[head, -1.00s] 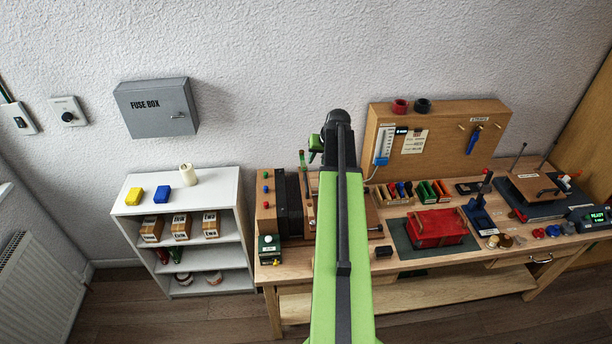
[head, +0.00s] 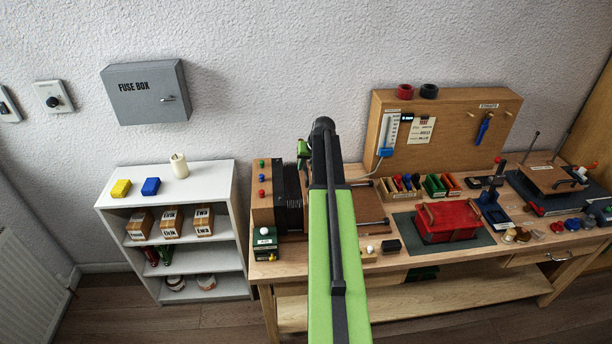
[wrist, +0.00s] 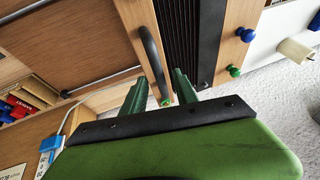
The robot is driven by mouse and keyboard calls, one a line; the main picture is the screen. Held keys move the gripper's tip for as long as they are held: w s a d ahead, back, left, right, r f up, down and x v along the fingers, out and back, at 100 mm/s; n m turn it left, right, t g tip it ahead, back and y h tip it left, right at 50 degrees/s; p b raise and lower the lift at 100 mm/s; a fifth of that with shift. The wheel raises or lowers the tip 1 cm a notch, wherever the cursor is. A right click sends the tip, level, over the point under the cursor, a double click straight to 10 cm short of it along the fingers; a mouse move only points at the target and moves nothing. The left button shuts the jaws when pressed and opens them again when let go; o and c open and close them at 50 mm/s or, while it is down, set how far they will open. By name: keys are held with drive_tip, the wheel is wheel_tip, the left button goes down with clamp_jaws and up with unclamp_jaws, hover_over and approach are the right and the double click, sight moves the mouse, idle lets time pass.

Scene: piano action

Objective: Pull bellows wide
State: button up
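The bellows (head: 287,200) are black pleats on the bench's left end, beside a wooden end block (head: 262,206) with coloured knobs. In the wrist view the pleats (wrist: 180,30) show narrow between the knobbed block (wrist: 235,52) and a wooden end board (wrist: 140,14) that carries a black curved handle (wrist: 150,52). My gripper (wrist: 162,90) has its two green fingers apart, one on each side of the handle's near end, with visible gaps. It looks open. In the head view my gripper (head: 303,152) is at the bellows' right side, and my arm hides part of the area.
A white shelf (head: 165,216) stands left of the bench. A green box (head: 265,241) sits in front of the bellows. A wooden panel (head: 340,206) with a dark rod lies to their right, then a red case (head: 447,222) and coloured racks (head: 440,185).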

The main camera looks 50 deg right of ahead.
clamp_jaws()
idle(1.4)
